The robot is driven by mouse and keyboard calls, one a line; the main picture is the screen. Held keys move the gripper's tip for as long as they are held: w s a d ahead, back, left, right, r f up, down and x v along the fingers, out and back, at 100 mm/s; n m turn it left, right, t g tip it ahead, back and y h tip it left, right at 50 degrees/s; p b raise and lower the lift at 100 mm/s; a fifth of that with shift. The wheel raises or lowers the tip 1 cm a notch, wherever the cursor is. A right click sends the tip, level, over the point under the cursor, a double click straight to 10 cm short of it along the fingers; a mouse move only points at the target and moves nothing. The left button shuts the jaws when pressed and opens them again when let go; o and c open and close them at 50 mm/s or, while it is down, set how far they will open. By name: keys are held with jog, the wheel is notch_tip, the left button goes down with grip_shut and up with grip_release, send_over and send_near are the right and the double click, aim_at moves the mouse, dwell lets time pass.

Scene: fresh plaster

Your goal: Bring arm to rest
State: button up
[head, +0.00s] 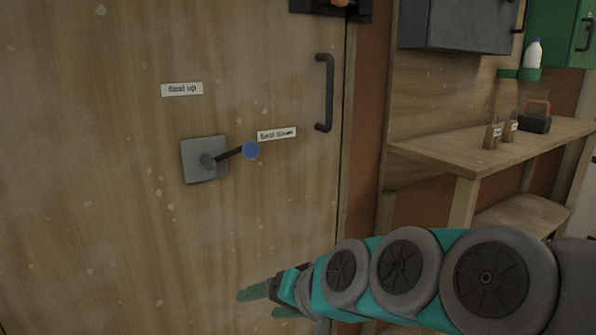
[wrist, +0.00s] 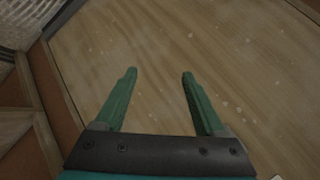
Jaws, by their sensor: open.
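My gripper (head: 262,303) is at the lower middle of the head view, in front of the lower part of a wooden door (head: 90,240). In the wrist view my gripper (wrist: 158,85) shows two green fingers spread apart with nothing between them. The door's wood (wrist: 220,60) fills most of the view beyond the fingers. My arm reaches in from the right edge of the head view. I cannot tell whether the fingertips touch the door.
A lever with a blue knob (head: 251,150) on a grey plate (head: 195,172) points right, toward the "Seal down" label (head: 276,134). A "Seal up" label (head: 182,89) is above. A black door handle (head: 325,92) is right of them. A wooden bench (head: 480,155) stands at right.

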jog(key=s+d+f+g+h, duration=0.3)
jog(key=s+d+f, duration=0.3)
jog(key=s+d, duration=0.4)
jog(key=s+d+f+n+g+h, duration=0.1)
jog(key=s+d+f+g+h, duration=0.3)
jog(key=s+d+f, duration=0.3)
jog(key=s+d+g, duration=0.1)
jog(key=s+d, duration=0.1)
jog(key=d, duration=0.1)
jog(key=shift+s+f+h, duration=0.25)
jog(key=shift+s+h, duration=0.05)
jog(key=shift+s, duration=0.1)
jog(key=shift+d, duration=0.1)
